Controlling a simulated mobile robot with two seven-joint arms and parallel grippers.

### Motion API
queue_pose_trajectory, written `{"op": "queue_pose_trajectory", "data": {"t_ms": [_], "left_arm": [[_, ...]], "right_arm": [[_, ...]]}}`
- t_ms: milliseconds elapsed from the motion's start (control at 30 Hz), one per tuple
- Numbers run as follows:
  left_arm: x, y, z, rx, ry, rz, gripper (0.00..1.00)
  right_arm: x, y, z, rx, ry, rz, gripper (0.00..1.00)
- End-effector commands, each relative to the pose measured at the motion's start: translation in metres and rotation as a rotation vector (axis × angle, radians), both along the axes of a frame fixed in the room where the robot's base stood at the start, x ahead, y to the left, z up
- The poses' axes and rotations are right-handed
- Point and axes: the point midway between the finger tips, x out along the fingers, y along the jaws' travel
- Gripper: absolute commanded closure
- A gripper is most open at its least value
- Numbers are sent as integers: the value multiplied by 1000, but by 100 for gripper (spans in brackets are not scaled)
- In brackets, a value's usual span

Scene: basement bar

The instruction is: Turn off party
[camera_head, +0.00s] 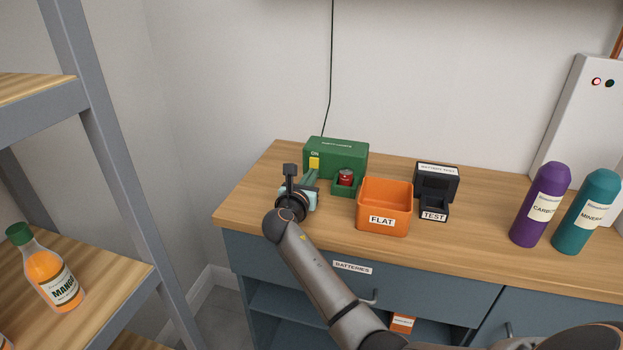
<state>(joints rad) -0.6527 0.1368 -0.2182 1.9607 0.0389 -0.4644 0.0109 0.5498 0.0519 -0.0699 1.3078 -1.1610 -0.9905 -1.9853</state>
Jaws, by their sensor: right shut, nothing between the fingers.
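A green box (340,150) stands at the back left of the wooden counter. On its left end is a yellow switch (314,163) with the word ON above it. A red object (345,177) sits in a small green holder at the front of the box. My right gripper (313,177) is shut and empty, just in front of the box below the yellow switch. I cannot tell whether its fingertips touch the box. My left gripper is not in view.
An orange bin (384,208) labelled FLAT and a black battery tester (437,182) stand right of the green box. Purple (540,205) and teal (586,212) bottles stand farther right. A shelf rack (110,180) with an orange bottle (47,268) is at left. A black cable (331,60) hangs down the wall.

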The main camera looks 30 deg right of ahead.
Motion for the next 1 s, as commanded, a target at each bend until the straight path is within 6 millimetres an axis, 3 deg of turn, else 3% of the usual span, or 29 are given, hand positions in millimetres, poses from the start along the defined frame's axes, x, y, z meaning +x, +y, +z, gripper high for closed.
{"op": "queue_pose_trajectory", "data": {"t_ms": [33,467,633,767,1000], "left_arm": [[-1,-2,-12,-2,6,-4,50],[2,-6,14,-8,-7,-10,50],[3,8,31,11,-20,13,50],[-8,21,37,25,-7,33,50],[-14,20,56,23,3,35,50]], "right_arm": [[2,-4,-8,-28,-15,0,100],[-7,7,3,-24,-17,0,100],[-25,30,7,-23,-13,2,100],[-43,51,9,-22,-14,2,100],[-70,83,10,-22,-16,1,100]]}}
